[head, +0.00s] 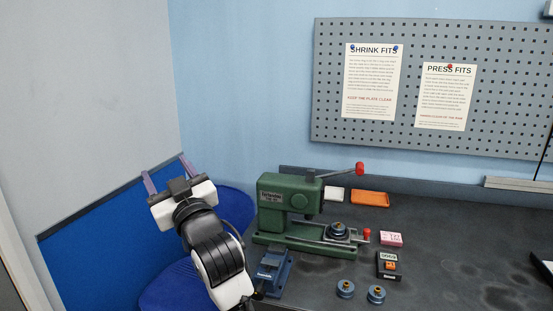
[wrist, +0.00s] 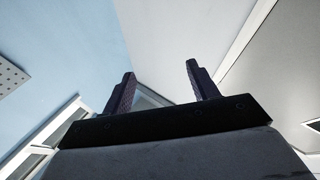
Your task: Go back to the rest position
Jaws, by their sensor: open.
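A green press (head: 285,205) with a red-knobbed lever stands on the dark bench (head: 450,240), right of my arm. A blue vise (head: 272,270), an orange tray (head: 370,198), a pink box (head: 391,239) and two blue-grey round parts (head: 345,289) are around it. A blue chair (head: 235,205) is behind my arm.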

